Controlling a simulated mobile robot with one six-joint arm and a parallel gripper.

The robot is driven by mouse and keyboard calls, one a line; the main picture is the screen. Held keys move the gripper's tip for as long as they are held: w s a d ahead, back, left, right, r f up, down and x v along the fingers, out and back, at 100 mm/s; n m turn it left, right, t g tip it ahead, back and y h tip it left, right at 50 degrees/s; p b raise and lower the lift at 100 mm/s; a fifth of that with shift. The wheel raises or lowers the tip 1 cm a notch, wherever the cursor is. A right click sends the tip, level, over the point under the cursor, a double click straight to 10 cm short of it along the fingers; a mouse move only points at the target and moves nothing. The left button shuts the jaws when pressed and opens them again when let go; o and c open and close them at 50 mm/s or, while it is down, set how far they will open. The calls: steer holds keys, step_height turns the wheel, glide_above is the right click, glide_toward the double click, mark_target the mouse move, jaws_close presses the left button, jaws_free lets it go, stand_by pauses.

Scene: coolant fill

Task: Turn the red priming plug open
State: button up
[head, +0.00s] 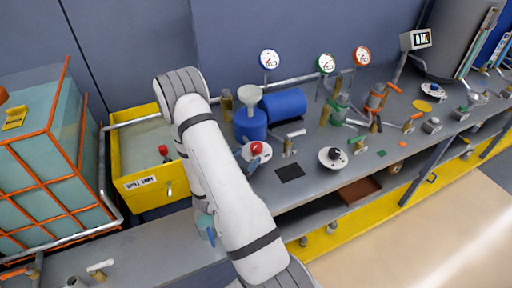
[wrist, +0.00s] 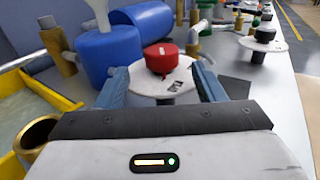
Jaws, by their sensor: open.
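The red priming plug (wrist: 161,58) sits on a round pale disc (wrist: 172,85) on a dark stem in the wrist view. In the head view the red plug (head: 256,148) shows on its disc beside the blue pump. My gripper (wrist: 162,82) has its two blue-grey fingers apart, one on each side of the disc in the picture, with the plug ahead between them. I cannot tell whether the fingers touch the disc. In the head view my gripper (head: 250,160) is partly hidden by my white arm.
A blue pump (head: 284,104) and a funnel (head: 249,94) stand just behind the plug. A yellow bin (head: 136,150) with a red knob is at left. Another disc with a black knob (head: 333,155) stands to the right. A dark square pad (head: 290,171) lies on the bench between.

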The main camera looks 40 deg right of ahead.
mark_target(252, 151)
steer(key=p+x, duration=0.2)
steer(key=x, duration=0.4)
steer(key=shift+d, duration=0.35)
steer(key=shift+c, duration=0.5)
steer(key=c, duration=0.9)
steer(key=shift+w+m+g+b, duration=0.1)
steer(key=shift+m+g+b, duration=0.25)
steer(key=shift+b, duration=0.25)
steer(key=shift+m+g+h+b, duration=0.3)
steer(key=shift+m+g+b, duration=0.1)
steer(key=shift+g, duration=0.25)
steer(key=shift+r, duration=0.1)
steer(key=o, duration=1)
